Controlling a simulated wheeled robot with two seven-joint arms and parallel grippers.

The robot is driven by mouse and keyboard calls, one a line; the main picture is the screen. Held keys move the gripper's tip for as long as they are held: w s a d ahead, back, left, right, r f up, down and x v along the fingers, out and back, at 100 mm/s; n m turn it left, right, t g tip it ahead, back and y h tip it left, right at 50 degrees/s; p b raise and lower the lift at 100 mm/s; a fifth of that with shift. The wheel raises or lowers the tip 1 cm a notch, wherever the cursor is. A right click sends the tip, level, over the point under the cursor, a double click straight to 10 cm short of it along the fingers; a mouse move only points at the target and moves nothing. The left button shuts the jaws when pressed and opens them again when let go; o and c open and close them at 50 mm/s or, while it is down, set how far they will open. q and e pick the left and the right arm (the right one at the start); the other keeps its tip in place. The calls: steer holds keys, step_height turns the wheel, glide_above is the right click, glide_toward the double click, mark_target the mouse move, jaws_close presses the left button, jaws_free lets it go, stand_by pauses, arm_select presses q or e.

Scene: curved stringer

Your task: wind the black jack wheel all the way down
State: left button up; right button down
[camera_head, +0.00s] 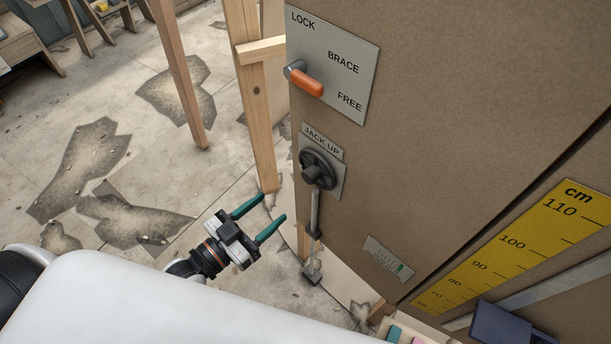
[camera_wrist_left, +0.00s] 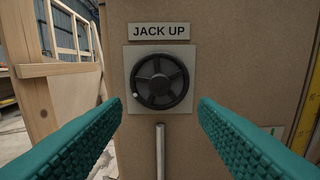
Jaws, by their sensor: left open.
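The black jack wheel (camera_head: 318,170) is mounted on a grey plate under a "JACK UP" label (camera_head: 323,140) on the brown panel. A grey jack rod (camera_head: 315,212) runs down below it to a foot near the floor. My left gripper (camera_head: 275,213) is open and empty, to the left of and below the wheel in the head view, with its teal fingers pointing toward the panel. In the left wrist view the wheel (camera_wrist_left: 159,81) faces me squarely between and beyond the two fingers, apart from them. A small pale knob shows at its left rim. My right gripper is not in view.
An orange-handled lever (camera_head: 305,81) sits above the wheel on a plate marked LOCK, BRACE and FREE. A small gauge plate (camera_head: 388,259) is at lower right, and a yellow cm scale (camera_head: 520,240) farther right. Wooden posts (camera_head: 250,100) stand left of the panel.

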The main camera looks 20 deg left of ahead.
mark_target(306, 178)
arm_select(q)
steer(key=x, duration=1.1)
steer(key=shift+w+p, duration=0.2)
steer(key=shift+p, duration=0.2)
steer(key=c, duration=1)
steer(key=n+p, duration=0.1)
steer(key=n, duration=0.1)
steer(key=shift+n, duration=0.4)
steer(key=shift+n+p, duration=0.65)
steer(key=shift+n, duration=1.25)
